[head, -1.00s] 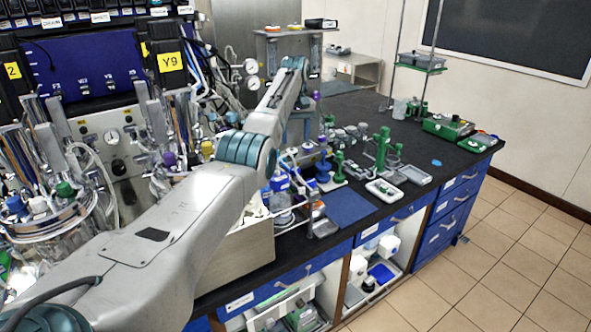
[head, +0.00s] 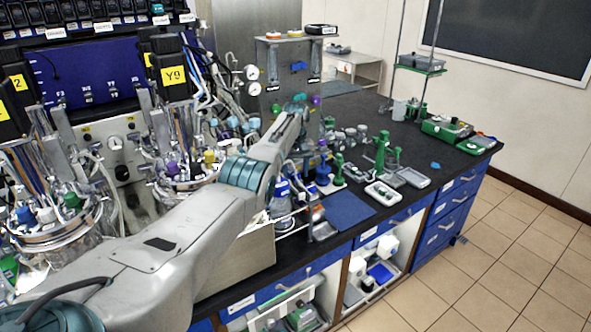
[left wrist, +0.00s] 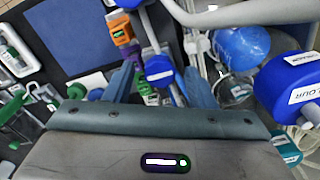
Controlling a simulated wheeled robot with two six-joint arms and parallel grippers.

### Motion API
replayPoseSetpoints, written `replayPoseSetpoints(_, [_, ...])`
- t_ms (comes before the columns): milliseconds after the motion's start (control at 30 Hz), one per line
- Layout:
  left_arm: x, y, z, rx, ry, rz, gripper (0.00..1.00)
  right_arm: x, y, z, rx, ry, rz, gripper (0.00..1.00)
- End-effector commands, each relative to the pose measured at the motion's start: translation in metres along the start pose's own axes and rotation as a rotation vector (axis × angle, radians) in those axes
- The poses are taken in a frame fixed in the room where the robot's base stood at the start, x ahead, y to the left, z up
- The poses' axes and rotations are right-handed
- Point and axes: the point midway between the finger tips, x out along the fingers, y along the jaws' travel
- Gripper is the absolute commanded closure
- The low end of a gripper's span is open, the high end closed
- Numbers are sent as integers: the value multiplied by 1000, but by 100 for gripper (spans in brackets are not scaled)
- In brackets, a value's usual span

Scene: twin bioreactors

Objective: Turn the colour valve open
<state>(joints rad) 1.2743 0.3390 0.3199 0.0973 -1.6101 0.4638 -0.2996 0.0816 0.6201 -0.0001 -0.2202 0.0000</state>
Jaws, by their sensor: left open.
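A blue rounded part (left wrist: 292,88) with a white label ending in "OLOUR" shows at the right edge of the left wrist view; I cannot tell whether it is the valve or a cap. My left gripper (left wrist: 162,72) is open, its two blue-grey fingers pointing away from the camera. A small blue piece with a white label (left wrist: 158,71) appears between the fingers, on or beside a thin metal rod; contact cannot be told. In the head view the left arm's wrist (head: 288,118) is low over the bench and the fingertips are hidden. My right gripper is not in view.
A blue flask-like vessel (left wrist: 241,47) and tubing crowd the right of the wrist view. Glass reactors (head: 70,225) stand at left in the head view. A blue mat (head: 348,208) and white tray (head: 382,192) lie on the black bench (head: 440,160).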

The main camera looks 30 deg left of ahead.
Motion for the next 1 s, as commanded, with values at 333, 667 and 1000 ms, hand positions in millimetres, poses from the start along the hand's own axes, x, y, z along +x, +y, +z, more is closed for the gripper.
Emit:
replayPoseSetpoints(333, [0,0,0,0,0,0,94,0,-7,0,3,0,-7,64])
replayPoseSetpoints(667, [-1,0,0,-42,1,0,94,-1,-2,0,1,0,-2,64])
replayPoseSetpoints(1000, [-2,0,-1,-270,2,0,94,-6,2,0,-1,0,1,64])
